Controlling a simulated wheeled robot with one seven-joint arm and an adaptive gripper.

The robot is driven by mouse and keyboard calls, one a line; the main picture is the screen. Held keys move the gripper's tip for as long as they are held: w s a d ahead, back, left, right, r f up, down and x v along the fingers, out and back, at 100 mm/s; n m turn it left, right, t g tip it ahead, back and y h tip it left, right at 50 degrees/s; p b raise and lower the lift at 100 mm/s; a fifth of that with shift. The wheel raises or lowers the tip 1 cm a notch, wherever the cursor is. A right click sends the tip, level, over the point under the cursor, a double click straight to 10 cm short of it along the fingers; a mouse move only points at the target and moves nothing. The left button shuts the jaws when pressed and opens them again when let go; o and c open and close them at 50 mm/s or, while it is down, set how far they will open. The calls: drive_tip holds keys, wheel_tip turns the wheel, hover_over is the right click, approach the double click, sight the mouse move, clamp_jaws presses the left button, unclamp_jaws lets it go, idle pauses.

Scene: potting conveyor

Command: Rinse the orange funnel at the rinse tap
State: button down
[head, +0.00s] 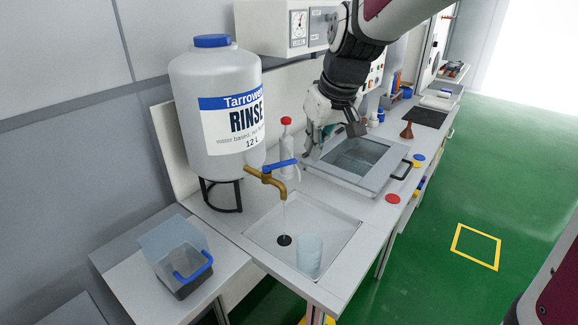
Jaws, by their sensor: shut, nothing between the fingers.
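The rinse tap (265,177) is a brass spout with a blue lever, below a large white rinse container (205,110). A thin stream of water runs from the spout into the sink (335,232). A small brown-orange cone (406,130), which looks like the funnel, stands on the bench to the right, beyond the glass-lidded box. My gripper (314,150) is shut and empty. It hangs above the bench between the tap and that box, apart from the cone. Its fingertips are small and partly hard to make out.
A translucent cup (309,255) stands in the sink. A white bottle with a red cap (287,150) stands behind the tap. The glass-lidded box (358,160) fills the bench under my arm. A clear bin with a blue handle (180,262) sits front left. Green floor is open right.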

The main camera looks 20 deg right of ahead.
drive_tip(key=w+a+f, duration=0.1)
drive_tip(key=w+f, duration=0.6)
drive_tip(key=f, duration=0.2)
drive_tip(key=shift+w+a, duration=0.2)
drive_tip(key=shift+f, duration=0.1)
drive_tip(key=shift+w+n, duration=0.4)
drive_tip(key=shift+w, duration=0.5)
drive_tip(key=shift+s, duration=0.1)
